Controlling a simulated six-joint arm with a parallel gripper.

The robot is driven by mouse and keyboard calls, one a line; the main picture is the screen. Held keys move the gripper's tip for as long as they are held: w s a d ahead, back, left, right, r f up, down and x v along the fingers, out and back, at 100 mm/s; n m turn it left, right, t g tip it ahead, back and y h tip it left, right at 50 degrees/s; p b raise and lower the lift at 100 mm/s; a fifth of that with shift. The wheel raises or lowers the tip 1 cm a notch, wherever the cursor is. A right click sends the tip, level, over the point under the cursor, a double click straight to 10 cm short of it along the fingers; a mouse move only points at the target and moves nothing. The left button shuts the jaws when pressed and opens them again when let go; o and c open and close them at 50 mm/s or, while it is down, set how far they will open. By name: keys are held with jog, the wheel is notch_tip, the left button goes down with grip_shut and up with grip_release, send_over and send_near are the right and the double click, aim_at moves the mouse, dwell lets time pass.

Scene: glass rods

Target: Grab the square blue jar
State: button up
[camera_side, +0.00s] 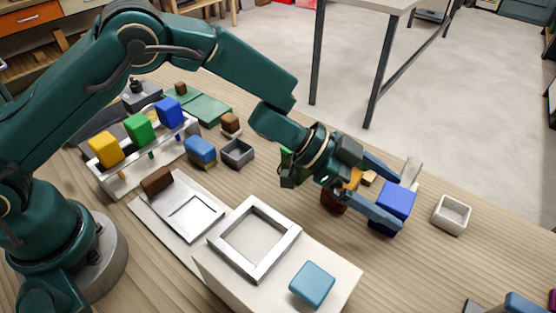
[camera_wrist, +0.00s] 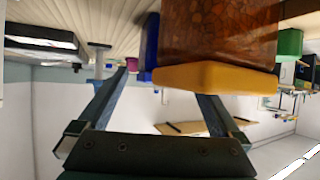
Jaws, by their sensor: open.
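A square blue jar (camera_side: 396,199) with a bright blue lid and darker body stands on the wooden table, right of centre. My gripper (camera_side: 398,205) is open, its fingers reaching toward this jar from the left; the lower finger overlaps the jar in the picture. In the wrist view, a narrow blue strip, seemingly this jar (camera_wrist: 151,42), shows beyond the fingertips (camera_wrist: 163,84), mostly hidden by a brown jar with a yellow lid (camera_wrist: 218,78). That brown jar fills the upper middle, very close to the right finger. I cannot tell whether either finger touches anything.
A pale open box (camera_side: 451,214) stands right of the blue jar. A rack (camera_side: 118,186) with yellow, green and blue pieces is at left. Another blue block (camera_side: 200,149) and a grey box (camera_side: 237,153) stand behind. A white block (camera_side: 334,286) carries a frame and a teal square.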

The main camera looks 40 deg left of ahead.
jog(key=shift+x, duration=1.05)
jog(key=shift+c, duration=0.3)
grip_shut()
jog(key=shift+r, duration=0.15)
